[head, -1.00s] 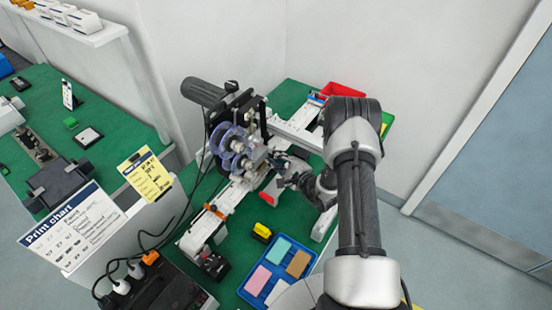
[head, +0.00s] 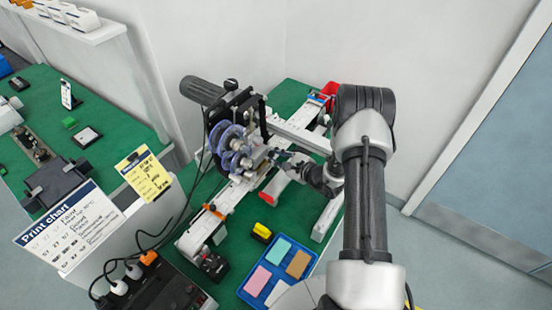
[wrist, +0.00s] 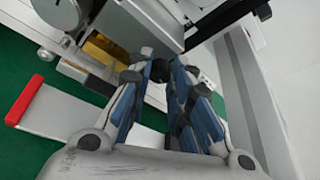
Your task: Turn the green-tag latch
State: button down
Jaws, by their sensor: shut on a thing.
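The coder machine (head: 236,145) stands on the green table, with blue-violet reels and a black plate. My gripper (head: 287,163) is at its right side, low on the body. In the wrist view, my gripper (wrist: 165,76) has its blue-padded fingers closed around a small dark latch knob (wrist: 157,70) beside the machine's grey housing (wrist: 140,22). The fingers hide most of the knob, so its turn angle cannot be told. I can make out no green tag in either view.
A white rail with a red end (wrist: 24,100) lies close to the fingers' left. A blue tray (head: 262,286) with coloured blocks and a yellow-black item (head: 262,232) sit in front. A print chart (head: 72,228) and a yellow card (head: 145,174) stand left.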

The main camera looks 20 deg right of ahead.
jog(key=shift+w+d+m+g+y+b, duration=0.15)
jog(key=shift+m+g+y+b, duration=0.3)
jog(key=shift+m, duration=0.55)
jog(key=c, duration=1.4)
grip_release()
jog(key=shift+c, duration=0.2)
jog(key=shift+r, duration=0.15)
notch_tip(320, 180, up, 10)
